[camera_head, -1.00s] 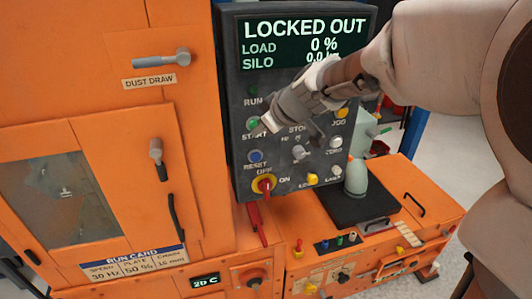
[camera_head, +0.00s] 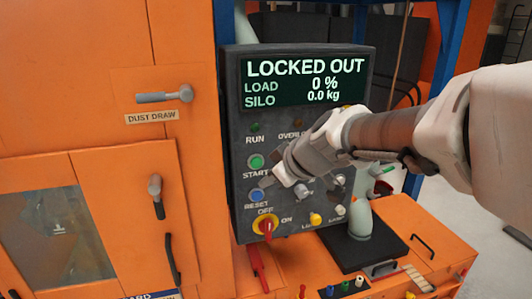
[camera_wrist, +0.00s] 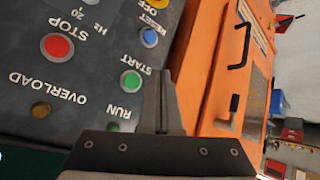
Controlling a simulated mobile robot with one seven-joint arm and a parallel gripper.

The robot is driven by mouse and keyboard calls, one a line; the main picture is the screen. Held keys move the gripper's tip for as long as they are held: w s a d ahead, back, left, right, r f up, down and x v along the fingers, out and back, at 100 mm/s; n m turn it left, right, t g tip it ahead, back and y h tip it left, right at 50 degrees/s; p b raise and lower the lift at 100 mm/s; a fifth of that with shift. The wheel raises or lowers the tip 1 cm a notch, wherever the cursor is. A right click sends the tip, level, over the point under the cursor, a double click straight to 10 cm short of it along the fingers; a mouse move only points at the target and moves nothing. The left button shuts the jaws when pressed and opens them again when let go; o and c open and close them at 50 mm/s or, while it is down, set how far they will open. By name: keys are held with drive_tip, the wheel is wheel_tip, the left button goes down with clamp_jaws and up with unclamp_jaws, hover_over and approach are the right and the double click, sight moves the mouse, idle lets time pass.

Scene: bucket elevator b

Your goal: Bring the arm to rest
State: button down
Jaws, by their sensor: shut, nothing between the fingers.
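My arm reaches in from the right in the head view. My gripper (camera_head: 283,172) is shut and empty, in front of the dark control panel (camera_head: 240,130), just right of the green START button (camera_head: 256,162). It hides the panel's middle; contact cannot be told. In the wrist view the closed fingers (camera_wrist: 163,75) show between the green START button (camera_wrist: 131,82) and the orange cabinet (camera_wrist: 205,60). The red STOP button (camera_wrist: 57,46) shows to their left. The panel screen (camera_head: 305,82) reads LOCKED OUT, load 0 %, silo 0.0 kg.
The orange cabinet (camera_head: 60,130) with protruding handles (camera_head: 165,95) stands left of the panel. A red switch on yellow (camera_head: 265,225) sits low on the panel. A low orange unit (camera_head: 405,235) with a grey-green bottle-like object (camera_head: 358,218) is below right. Floor shows at far right.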

drive_tip(key=s+d+f+m+h, duration=0.1)
drive_tip(key=s+d+m, duration=0.2)
drive_tip(key=s, duration=0.4)
drive_tip(key=s+d+f+m+g+h, duration=0.1)
drive_tip(key=s+d+m+h, duration=0.1)
drive_tip(key=s+d+m, duration=0.2)
drive_tip(key=s+d+f+m+g+h, duration=0.1)
drive_tip(key=s+d+f+m+h, duration=0.1)
drive_tip(key=s+d, duration=0.4)
drive_tip(key=s+m, duration=0.1)
drive_tip(key=s, duration=0.4)
drive_tip(key=shift+d+m, duration=0.2)
drive_tip(key=shift+m, duration=0.2)
drive_tip(key=shift+a, duration=0.2)
